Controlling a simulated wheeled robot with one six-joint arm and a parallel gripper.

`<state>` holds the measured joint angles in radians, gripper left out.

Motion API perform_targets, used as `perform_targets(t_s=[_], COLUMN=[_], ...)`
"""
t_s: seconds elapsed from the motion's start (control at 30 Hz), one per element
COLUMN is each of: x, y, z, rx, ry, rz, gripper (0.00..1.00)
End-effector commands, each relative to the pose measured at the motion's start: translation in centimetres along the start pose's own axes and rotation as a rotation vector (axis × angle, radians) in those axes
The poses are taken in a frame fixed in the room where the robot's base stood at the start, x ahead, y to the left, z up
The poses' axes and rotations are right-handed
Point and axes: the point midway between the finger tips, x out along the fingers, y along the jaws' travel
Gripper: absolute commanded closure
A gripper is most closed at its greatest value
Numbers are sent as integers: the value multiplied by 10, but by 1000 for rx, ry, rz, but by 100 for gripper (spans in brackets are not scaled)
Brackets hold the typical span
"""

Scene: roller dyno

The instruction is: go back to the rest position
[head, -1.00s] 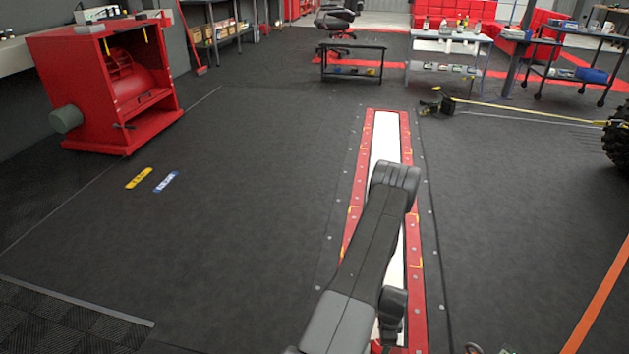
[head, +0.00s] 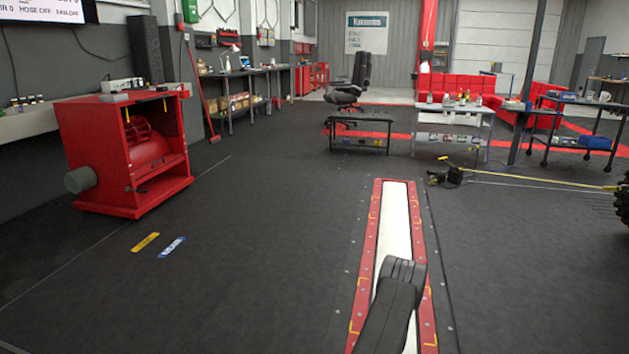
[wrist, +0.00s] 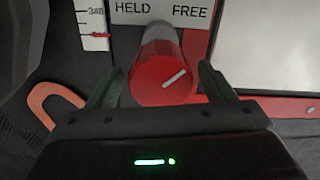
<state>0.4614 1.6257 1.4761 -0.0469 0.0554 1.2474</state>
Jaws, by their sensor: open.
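My gripper (wrist: 160,84) shows in the wrist view with its two dark green fingers apart, one on each side of a red knob (wrist: 150,88). The knob has a white line on its face, which points up and to the right. Behind it is a plate (wrist: 152,12) marked HELD and FREE. I cannot tell whether the fingers touch the knob. In the head view my arm reaches over the red-framed white strip in the floor, and the gripper is out of sight.
A red fan cabinet (head: 80,150) stands at left. The red-framed strip (head: 396,215) runs along the floor. A low black table (head: 360,133), an office chair (head: 355,85) and a tire (head: 623,205) are farther off.

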Motion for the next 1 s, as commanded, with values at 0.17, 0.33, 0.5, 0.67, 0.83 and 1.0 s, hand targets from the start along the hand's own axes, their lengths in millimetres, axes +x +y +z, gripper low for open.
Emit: perform_targets(t_s=[0.17, 0.33, 0.5, 0.67, 0.83, 1.0], x=[-26, -60, -94, -126, -114, -79], y=[0, 0, 0, 0, 2, 2], z=[0, 0, 0, 0, 1, 0], rx=[3, 3, 4, 4, 3, 3], ry=[0, 0, 0, 1, -2, -1], rz=[-2, -2, -3, -4, 2, 1], gripper=[24, 24, 24, 24, 24, 24])
